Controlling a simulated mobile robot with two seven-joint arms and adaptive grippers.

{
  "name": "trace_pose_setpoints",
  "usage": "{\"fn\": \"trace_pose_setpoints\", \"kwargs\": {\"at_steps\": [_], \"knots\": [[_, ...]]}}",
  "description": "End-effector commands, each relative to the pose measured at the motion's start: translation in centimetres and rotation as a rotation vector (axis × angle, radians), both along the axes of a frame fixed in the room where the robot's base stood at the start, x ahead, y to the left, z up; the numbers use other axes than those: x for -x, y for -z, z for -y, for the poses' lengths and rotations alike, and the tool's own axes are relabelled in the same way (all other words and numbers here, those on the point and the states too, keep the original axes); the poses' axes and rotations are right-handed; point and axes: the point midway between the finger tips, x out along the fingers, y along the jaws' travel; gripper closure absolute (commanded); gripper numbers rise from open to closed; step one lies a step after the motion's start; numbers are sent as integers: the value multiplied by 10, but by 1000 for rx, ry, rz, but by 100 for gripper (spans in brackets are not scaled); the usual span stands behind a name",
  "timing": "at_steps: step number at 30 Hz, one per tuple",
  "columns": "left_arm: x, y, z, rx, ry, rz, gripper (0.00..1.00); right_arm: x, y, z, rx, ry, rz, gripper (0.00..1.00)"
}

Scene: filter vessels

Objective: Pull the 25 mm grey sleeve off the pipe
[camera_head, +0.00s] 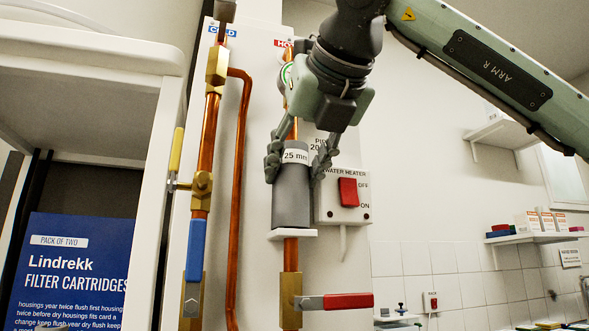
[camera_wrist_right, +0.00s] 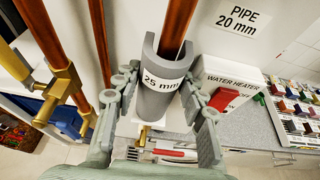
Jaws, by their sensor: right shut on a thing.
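The grey sleeve (camera_head: 291,197), labelled "25 mm", stands upright around the hot copper pipe (camera_head: 291,255). Its lower end is at a small white ledge (camera_head: 292,234). My right gripper (camera_head: 298,158) comes down from above and is shut on the sleeve, one finger on each side of its upper part. In the right wrist view the sleeve (camera_wrist_right: 161,88) sits between the fingers, with the copper pipe (camera_wrist_right: 177,25) inside its open top. The sleeve's back is hidden. My left gripper is not in view.
A white water heater switch box (camera_head: 342,206) with a red switch is close right of the sleeve. A red-handled valve (camera_head: 335,301) is below. The cold pipe (camera_head: 208,135) with valves and a white shelf unit (camera_head: 95,50) stand left.

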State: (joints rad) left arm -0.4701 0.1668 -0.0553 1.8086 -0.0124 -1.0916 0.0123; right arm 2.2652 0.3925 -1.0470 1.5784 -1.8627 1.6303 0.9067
Motion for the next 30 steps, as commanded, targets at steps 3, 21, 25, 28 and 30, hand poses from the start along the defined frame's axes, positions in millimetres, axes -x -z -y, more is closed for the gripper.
{"fn": "trace_pose_setpoints", "kwargs": {"at_steps": [3,21,25,28,30], "knots": [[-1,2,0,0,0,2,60,4,1,1,0,0,1,86],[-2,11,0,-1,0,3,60,21,1,7,0,0,1,86],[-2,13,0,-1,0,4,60,25,0,8,-1,1,1,86],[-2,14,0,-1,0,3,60,28,1,9,-1,0,1,86],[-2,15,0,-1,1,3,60,30,1,10,-1,0,1,86]]}}
